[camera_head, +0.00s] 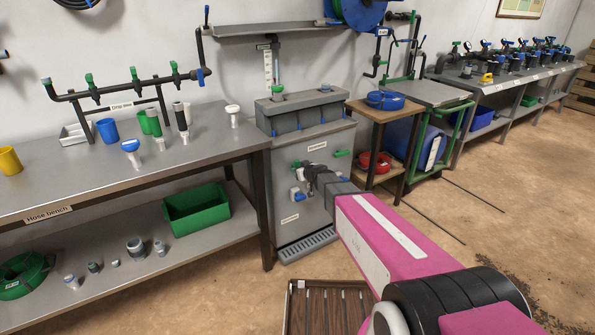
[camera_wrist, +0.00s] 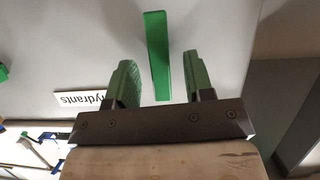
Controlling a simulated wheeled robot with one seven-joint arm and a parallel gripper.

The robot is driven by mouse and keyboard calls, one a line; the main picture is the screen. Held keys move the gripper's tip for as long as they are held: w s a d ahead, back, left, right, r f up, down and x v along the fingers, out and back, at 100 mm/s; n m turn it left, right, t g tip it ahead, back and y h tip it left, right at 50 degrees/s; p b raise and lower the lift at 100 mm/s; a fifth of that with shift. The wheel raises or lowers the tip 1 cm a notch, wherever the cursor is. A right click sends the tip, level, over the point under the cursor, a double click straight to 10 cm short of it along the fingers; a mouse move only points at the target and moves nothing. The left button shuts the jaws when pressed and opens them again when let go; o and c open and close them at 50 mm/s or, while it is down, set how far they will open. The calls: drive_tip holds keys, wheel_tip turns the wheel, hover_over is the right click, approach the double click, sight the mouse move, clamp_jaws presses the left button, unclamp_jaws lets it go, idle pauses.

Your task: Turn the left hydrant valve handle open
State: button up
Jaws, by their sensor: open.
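The left hydrant valve handle is a green bar (camera_wrist: 158,52) on the grey cabinet front. In the wrist view it stands lengthwise between my gripper's fingers, with a gap on each side. In the head view my gripper (camera_head: 308,172) is at the cabinet front, and only a small green piece (camera_head: 296,163) shows beside it; most of the left handle is hidden there. My gripper (camera_wrist: 158,68) is open, with nothing clamped. The right green handle (camera_head: 342,153) lies roughly level to the right, and a green piece also shows at the wrist view's left edge (camera_wrist: 3,72).
A hydrants label (camera_head: 317,146) sits above my gripper and shows upside down in the wrist view (camera_wrist: 82,100). White and blue outlets (camera_head: 298,194) are just below. The hose bench (camera_head: 200,156) stands left, a wooden side table (camera_head: 378,110) right. A slatted tray (camera_head: 292,310) lies below my arm.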

drive_tip(key=v, duration=0.8)
drive_tip(key=s+d+f+m+g+h, duration=0.2)
drive_tip(key=s+d+g, duration=0.3)
drive_tip(key=s+d, duration=0.4)
drive_tip(key=s+d+f+m+g+h, duration=0.2)
drive_tip(key=s+d+m+g+h, duration=0.3)
drive_tip(key=s, duration=1.2)
drive_tip(key=d+g, duration=0.1)
drive_tip(key=d, duration=0.3)
drive_tip(key=shift+d+f+g, duration=0.3)
drive_tip(key=shift+f, duration=0.05)
